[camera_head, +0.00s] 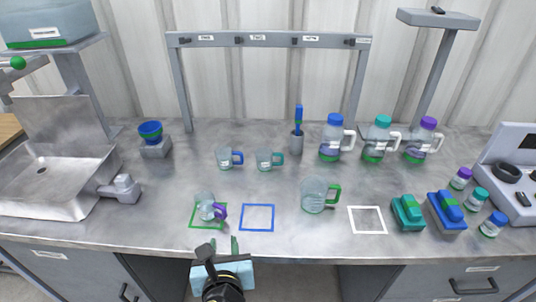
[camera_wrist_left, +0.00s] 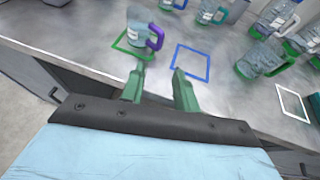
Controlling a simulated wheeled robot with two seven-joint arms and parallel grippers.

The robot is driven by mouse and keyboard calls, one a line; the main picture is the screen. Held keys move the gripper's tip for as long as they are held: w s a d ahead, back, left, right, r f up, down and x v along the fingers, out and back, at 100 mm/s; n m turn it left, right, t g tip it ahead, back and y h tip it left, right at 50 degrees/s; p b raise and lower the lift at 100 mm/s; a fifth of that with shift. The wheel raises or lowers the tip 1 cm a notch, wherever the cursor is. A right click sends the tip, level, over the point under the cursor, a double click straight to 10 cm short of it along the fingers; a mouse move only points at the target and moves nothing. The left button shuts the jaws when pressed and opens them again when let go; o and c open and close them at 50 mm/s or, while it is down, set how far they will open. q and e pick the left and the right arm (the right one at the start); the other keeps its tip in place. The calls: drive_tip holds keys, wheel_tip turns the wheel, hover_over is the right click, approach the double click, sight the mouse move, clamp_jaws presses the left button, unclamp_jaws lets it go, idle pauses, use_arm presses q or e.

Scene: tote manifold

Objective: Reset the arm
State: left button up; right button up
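My left gripper (camera_head: 223,246) is at the front edge of the bench in the head view, below the green square. Its green fingers also show in the left wrist view (camera_wrist_left: 160,84), spread apart with nothing between them. A clear mug with a purple handle (camera_head: 206,207) stands upright in the green square outline (camera_head: 194,222). In the left wrist view this mug (camera_wrist_left: 138,28) is just beyond the fingers and apart from them. The blue square outline (camera_head: 257,230) beside it is empty. My right gripper is in neither view.
Two small mugs (camera_head: 223,158) (camera_head: 264,160) stand further back. A green-handled pitcher (camera_head: 315,195) stands right of centre, beside an empty white square (camera_head: 366,234). A sink (camera_head: 60,150) is at left; several jugs (camera_head: 378,140) and small bottles (camera_head: 476,198) are at right.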

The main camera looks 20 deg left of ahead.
use_arm(q)
drive_tip(key=d+r+m+t+h, duration=0.4)
drive_tip(key=r+m+h, duration=0.25)
drive_tip(key=m, duration=0.45)
drive_tip(key=d+r+m+t+h, duration=0.3)
drive_tip(key=d+r+m+h, duration=0.3)
drive_tip(key=m, duration=0.6)
drive_tip(key=s+a+f+m+g, duration=0.1)
drive_tip(key=s+f+m+g, duration=0.3)
drive_tip(key=f+m+g, duration=0.4)
drive_tip(key=s+a+f+m+g, duration=0.1)
drive_tip(key=s+f+m+g, duration=0.35)
drive_tip(key=m, duration=0.55)
drive_tip(key=s+a+f+m+g+y, duration=0.1)
drive_tip(key=s+a+f+g+y, duration=0.15)
drive_tip(key=a, duration=0.25)
drive_tip(key=s+a+f+m+g+y, duration=0.1)
drive_tip(key=s+a+f+y, duration=0.25)
drive_tip(key=a, duration=0.25)
wheel_tip(320, 180, down, 24)
drive_tip(key=s+g, duration=0.1)
drive_tip(key=s+a+f+g, duration=0.1)
drive_tip(key=s+a+f, duration=0.1)
drive_tip(key=s+f, duration=1.3)
drive_tip(key=shift+s+f+y+b, duration=0.35)
drive_tip(key=shift+s+b, duration=0.1)
drive_tip(key=shift+s, duration=0.1)
drive_tip(key=shift+a, duration=0.1)
